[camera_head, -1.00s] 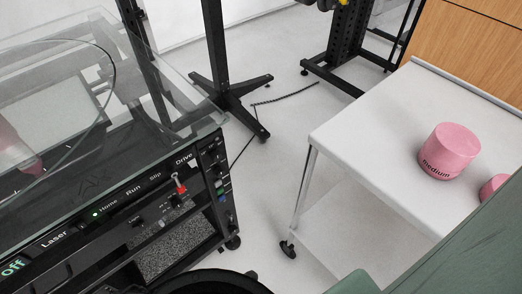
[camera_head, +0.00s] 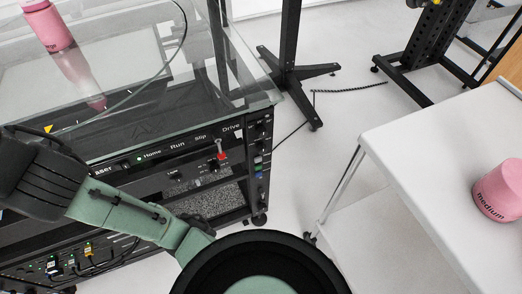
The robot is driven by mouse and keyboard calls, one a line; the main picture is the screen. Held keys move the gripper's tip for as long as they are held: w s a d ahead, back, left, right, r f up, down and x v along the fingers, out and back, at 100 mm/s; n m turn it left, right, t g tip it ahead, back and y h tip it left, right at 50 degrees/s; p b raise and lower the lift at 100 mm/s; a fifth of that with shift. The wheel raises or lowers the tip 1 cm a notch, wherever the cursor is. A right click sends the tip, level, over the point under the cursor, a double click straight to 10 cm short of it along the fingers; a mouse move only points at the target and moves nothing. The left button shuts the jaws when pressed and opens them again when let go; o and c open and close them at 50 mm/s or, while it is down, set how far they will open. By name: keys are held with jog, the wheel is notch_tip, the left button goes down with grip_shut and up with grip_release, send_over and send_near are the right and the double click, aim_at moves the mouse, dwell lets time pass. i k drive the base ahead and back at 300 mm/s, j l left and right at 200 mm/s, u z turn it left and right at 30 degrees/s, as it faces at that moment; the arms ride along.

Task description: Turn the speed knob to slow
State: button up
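The turntable's front panel (camera_head: 177,159) shows at the left, with the labels Laser (partly hidden), Home, Run, Slip and Drive. A red-tipped toggle (camera_head: 222,155) stands below Drive. Small dark knobs or switches sit around it and on the side column (camera_head: 258,145). I cannot tell which is the speed knob or read its setting. My green and black arm (camera_head: 125,212) reaches across the front of the panel from the lower middle to the left edge and hides the panel's lower left. My gripper's fingers cannot be made out.
A glass top (camera_head: 130,110) covers the turntable, with a pink cylinder (camera_head: 47,25) standing on it. A white table (camera_head: 420,180) at the right bears a pink cylinder marked medium (camera_head: 500,190). Black stand feet (camera_head: 300,75) are behind. Pale floor between turntable and table is free.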

aim_at(262, 148)
jog(key=k+l+z, duration=0.25)
jog(key=z, duration=0.2)
jog(key=k+l+z, duration=0.3)
jog(key=z, duration=0.15)
